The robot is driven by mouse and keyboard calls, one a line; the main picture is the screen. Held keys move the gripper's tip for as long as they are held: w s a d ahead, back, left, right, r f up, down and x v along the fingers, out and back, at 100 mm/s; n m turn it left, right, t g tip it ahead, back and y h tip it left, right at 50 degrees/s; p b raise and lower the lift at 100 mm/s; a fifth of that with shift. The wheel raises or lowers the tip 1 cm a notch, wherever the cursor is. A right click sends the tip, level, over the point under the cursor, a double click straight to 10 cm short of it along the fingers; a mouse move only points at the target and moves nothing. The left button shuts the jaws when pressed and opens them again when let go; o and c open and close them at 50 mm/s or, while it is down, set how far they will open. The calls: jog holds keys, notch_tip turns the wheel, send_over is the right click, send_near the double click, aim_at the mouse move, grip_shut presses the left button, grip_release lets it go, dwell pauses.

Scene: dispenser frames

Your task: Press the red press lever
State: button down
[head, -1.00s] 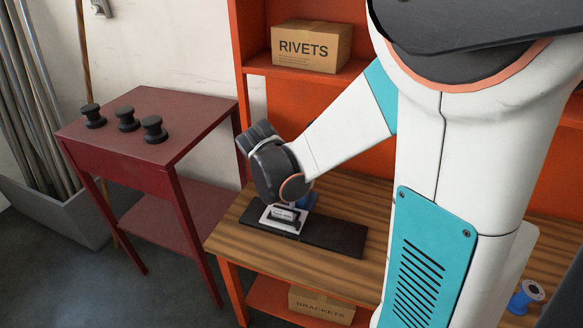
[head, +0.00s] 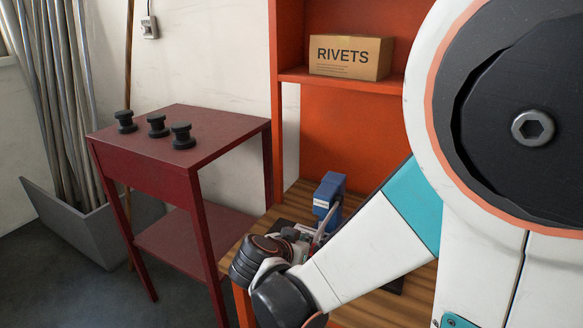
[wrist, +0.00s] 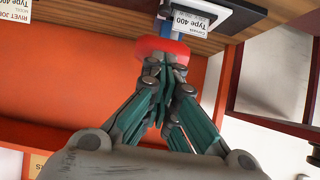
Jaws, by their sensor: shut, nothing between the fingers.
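The red press lever (wrist: 160,48) shows in the wrist view as a rounded red pad at the upper middle. Behind it are a blue part (wrist: 172,31) and a white label reading Type 400 (wrist: 193,20). My gripper (wrist: 166,72) is shut and empty, its fingertips overlapping the lower edge of the red pad. I cannot tell whether they touch it. In the head view a blue dispenser block (head: 328,195) stands on the wooden bench, with my gripper (head: 303,236) low in front of it. The red lever cannot be made out there.
A dark red side table (head: 215,131) with several black knobs stands to the left. An orange shelf (head: 340,80) behind the bench holds a RIVETS box (head: 350,57). A grey bin (head: 85,232) of pipes is at the far left. The wooden bench (head: 290,212) is partly hidden by my arm.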

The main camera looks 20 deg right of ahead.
jog(key=shift+a+f+b, duration=0.1)
jog(key=shift+f+b, duration=0.7)
jog(key=shift+f, duration=0.45)
